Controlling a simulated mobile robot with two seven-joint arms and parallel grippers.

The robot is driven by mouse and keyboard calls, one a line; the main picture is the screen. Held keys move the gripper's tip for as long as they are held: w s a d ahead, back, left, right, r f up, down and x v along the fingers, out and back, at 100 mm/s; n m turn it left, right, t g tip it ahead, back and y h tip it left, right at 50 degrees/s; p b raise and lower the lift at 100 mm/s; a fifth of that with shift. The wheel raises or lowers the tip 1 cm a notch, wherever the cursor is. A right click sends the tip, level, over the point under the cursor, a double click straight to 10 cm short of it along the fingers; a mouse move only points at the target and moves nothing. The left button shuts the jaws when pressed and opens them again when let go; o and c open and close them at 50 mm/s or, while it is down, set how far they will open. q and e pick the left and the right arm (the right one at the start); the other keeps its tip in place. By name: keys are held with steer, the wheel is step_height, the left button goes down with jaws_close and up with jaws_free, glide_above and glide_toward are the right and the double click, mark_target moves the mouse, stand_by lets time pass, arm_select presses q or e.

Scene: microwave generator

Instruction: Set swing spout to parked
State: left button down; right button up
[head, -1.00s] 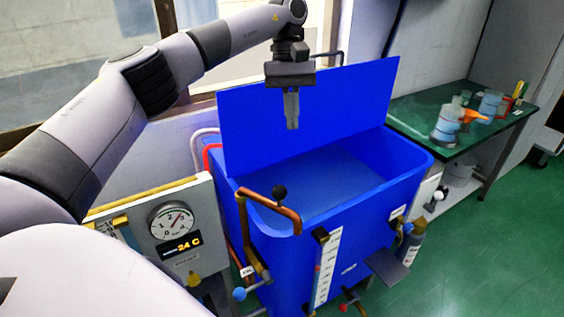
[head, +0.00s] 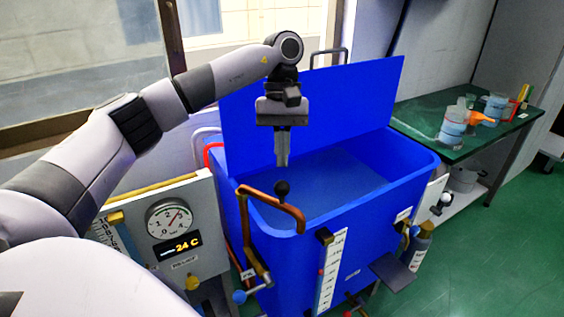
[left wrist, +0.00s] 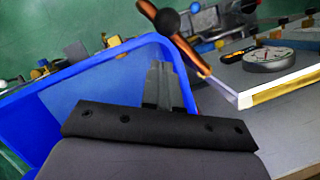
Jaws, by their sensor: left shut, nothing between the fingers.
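The swing spout (head: 262,196) is a copper pipe with a black ball knob (head: 282,187), at the front left rim of the blue tank (head: 400,160). Its outlet end turns down over the tank's front edge. My left gripper (head: 282,163) points down just above and behind the knob, shut and empty, and appears apart from it. In the left wrist view the spout (left wrist: 178,38) and its knob (left wrist: 165,21) lie beyond the shut fingers (left wrist: 162,72). My right gripper is in neither view.
The blue lid (head: 340,105) stands raised behind the tank. A panel with a dial gauge (head: 170,219) and a 24 C display is at left. A green bench (head: 420,112) with beakers stands at right. The green floor (head: 490,250) at front right is clear.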

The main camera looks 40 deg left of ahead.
arm_select(q)
steer(key=shift+s+d+f, duration=0.2)
steer(key=shift+s+d, duration=0.5)
steer(key=shift+s, duration=0.25)
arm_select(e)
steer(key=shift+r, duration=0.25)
arm_select(q)
steer(key=shift+s, duration=0.1)
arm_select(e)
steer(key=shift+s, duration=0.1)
